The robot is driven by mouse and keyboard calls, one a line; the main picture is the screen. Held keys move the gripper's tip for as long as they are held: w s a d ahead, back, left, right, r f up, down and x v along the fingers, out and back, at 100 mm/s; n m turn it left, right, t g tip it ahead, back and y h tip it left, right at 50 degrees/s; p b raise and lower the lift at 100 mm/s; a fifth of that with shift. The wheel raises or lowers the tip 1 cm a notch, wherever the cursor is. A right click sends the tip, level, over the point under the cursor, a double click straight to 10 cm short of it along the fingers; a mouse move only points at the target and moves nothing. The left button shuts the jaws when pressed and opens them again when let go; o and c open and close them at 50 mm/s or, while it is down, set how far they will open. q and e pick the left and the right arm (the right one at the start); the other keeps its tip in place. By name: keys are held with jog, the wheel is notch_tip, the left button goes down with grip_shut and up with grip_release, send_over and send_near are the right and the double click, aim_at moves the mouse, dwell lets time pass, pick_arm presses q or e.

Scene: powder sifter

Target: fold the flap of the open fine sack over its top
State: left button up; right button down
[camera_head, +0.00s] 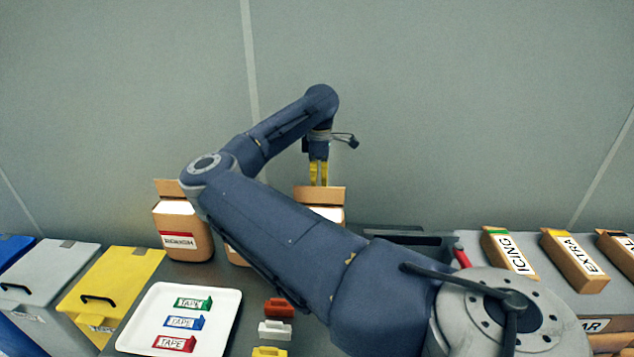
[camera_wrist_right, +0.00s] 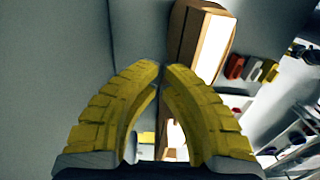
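A brown sack (camera_head: 334,194) with its flap standing up at the back and a pale open top is in the middle of the head view. My arm hides most of its front, and its label cannot be read. A second brown sack (camera_head: 182,238) with a red-edged label stands to its left, its flap also up. My right gripper (camera_head: 318,184) points down at the middle sack's raised flap, its yellow fingers close together and empty; contact cannot be told. In the right wrist view the fingertips (camera_wrist_right: 162,66) nearly meet, with a sack (camera_wrist_right: 186,35) beyond them. My left gripper is not in view.
A white tray (camera_head: 231,303) holds several tape pieces. Red, white and yellow clips (camera_head: 275,331) lie to its right. Lidded bins, including a yellow one (camera_head: 125,275), stand at the left. Labelled boxes (camera_head: 510,253) lie at the right. My arm crosses the centre.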

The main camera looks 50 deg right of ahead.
aim_at(318, 198)
jog(key=shift+f, duration=0.5)
jog(key=shift+a+f, duration=0.1)
jog(key=shift+f, duration=0.05)
jog(key=shift+s+a+f, duration=0.1)
jog(key=shift+s+a, duration=0.4)
jog(key=shift+a, duration=0.1)
jog(key=shift+s+a, duration=0.4)
jog(key=shift+a, duration=0.15)
jog(key=shift+s+a, duration=0.65)
jog(key=shift+a, duration=0.2)
jog(key=shift+s+a, duration=0.65)
jog(key=shift+a, duration=0.2)
jog(key=shift+r, duration=0.35)
